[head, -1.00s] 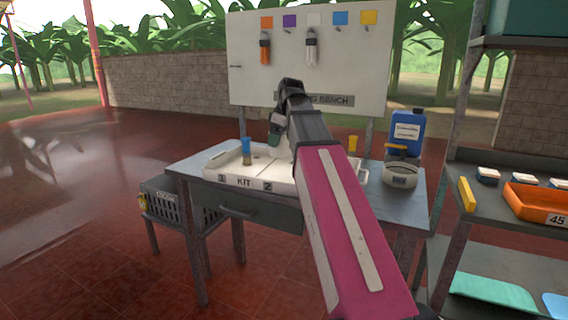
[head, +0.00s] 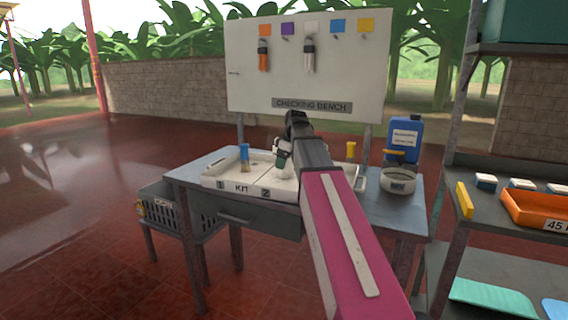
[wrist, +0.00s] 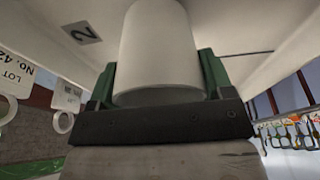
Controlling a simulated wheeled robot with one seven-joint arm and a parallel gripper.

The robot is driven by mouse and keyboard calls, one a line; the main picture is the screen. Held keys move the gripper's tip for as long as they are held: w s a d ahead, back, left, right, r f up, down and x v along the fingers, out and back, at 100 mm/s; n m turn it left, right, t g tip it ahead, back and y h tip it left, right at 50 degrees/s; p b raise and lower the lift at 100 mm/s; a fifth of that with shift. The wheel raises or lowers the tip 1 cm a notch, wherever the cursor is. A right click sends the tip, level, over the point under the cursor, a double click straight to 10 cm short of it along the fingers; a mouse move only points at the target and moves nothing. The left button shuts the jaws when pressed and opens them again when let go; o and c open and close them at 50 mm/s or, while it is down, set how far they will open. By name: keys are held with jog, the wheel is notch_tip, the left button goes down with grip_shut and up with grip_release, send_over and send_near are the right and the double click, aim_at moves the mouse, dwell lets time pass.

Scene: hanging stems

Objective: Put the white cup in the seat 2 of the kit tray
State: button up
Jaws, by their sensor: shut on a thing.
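My gripper (head: 282,160) is shut on the white cup (wrist: 155,50), which sits between its green fingers in the wrist view. In the head view the gripper is low over the right part of the white kit tray (head: 222,186), on the side marked 2. The cup is small and partly hidden there by the gripper. The number 2 plate (wrist: 82,33) shows close beside the cup in the wrist view. I cannot tell whether the cup touches the tray floor.
A blue-topped, brown-bodied item (head: 245,157) stands in the tray's side 1. A yellow item (head: 351,149) stands behind my arm. A round grey-white container (head: 398,181) and a blue jug (head: 403,138) stand at the table's right. A board (head: 300,80) rises behind.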

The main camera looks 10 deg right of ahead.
jog(key=shift+f, duration=0.3)
jog(key=shift+f, duration=0.15)
jog(key=o, duration=1)
jog(key=shift+r, duration=0.2)
jog(key=v, duration=1.2)
jog(key=shift+a, duration=0.1)
